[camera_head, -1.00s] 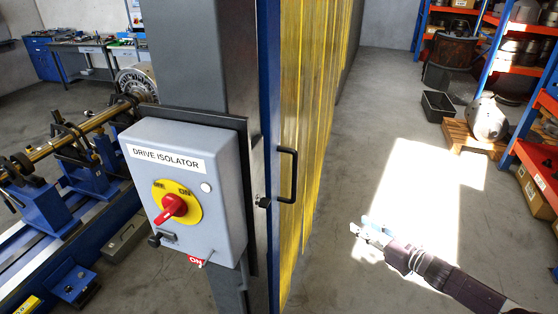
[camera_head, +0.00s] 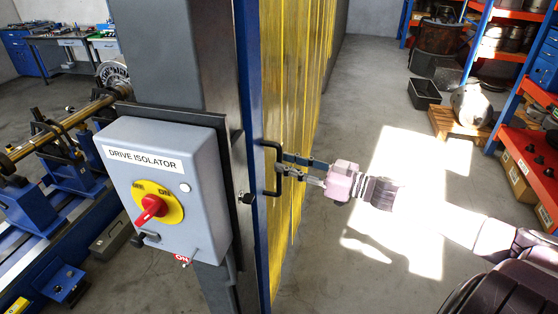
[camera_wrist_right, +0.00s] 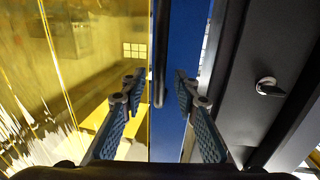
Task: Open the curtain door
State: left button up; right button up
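The yellow translucent strip curtain (camera_head: 300,70) hangs at the centre, with a blue edge post (camera_head: 249,90) on its left. A black D-shaped handle (camera_head: 271,194) is fixed at that edge. My right gripper (camera_head: 283,164) reaches in from the right and is at the handle. In the right wrist view, my gripper's blue-padded fingers (camera_wrist_right: 157,92) are spread apart. The upright bar of the handle (camera_wrist_right: 159,60) lies between them, with visible gaps on both sides. My left gripper is not in view.
A grey drive isolator box (camera_head: 165,190) with a red switch stands left of the handle. A small black latch knob (camera_head: 246,197) is close to the handle. Blue-orange shelving (camera_head: 522,70) and a pallet (camera_head: 452,126) stand right. Floor between curtain and shelving is clear.

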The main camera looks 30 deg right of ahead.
jog(key=shift+x, duration=1.5)
jog(key=shift+c, duration=0.2)
grip_shut()
